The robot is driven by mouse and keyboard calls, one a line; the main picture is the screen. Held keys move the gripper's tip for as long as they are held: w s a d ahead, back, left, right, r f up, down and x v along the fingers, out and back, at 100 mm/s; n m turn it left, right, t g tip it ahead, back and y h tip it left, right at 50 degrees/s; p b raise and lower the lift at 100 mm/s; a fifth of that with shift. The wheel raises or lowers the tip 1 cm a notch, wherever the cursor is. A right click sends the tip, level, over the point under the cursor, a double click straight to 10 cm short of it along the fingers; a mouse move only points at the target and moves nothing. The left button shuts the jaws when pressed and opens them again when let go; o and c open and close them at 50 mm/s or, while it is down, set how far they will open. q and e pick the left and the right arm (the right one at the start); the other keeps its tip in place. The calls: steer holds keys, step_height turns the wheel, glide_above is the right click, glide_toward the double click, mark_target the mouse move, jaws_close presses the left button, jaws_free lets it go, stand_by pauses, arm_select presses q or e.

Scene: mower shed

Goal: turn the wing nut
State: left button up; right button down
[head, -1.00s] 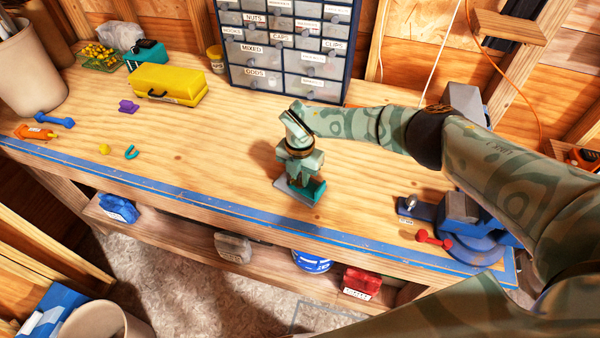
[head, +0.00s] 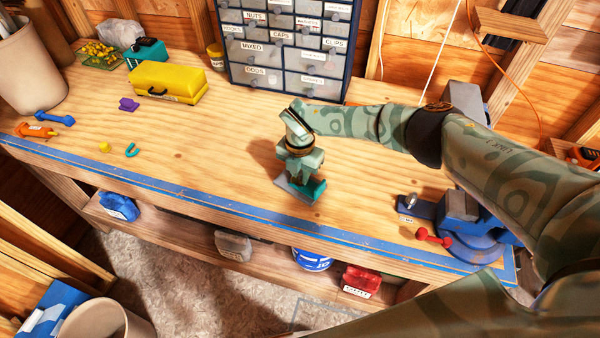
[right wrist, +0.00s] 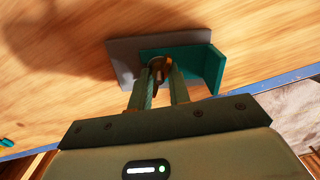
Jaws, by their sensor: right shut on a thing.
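The wing nut (right wrist: 157,70) shows in the right wrist view as a small brownish metal piece between my fingertips, largely covered by them. It sits at a teal bracket (right wrist: 207,66) on a grey plate (right wrist: 122,62) on the workbench. My right gripper (right wrist: 158,84) points down at the bracket and is shut on the wing nut. In the head view my right gripper (head: 300,176) stands over the teal bracket (head: 316,190) and hides the nut. My left gripper is not in view.
The workbench (head: 210,200) is clear around the bracket. A blue vise (head: 465,225) and a red dumbbell-shaped piece (head: 433,238) are at right. A drawer cabinet (head: 290,50) stands behind. A yellow box (head: 167,82) and small loose things lie at left.

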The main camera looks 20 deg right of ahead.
mark_target(300, 175)
steer(key=shift+w+r, duration=0.1)
steer(key=c, duration=1.3)
jaws_free()
step_height(300, 175, up, 16)
steer(key=shift+r+p, duration=0.15)
steer(key=shift+p, duration=0.2)
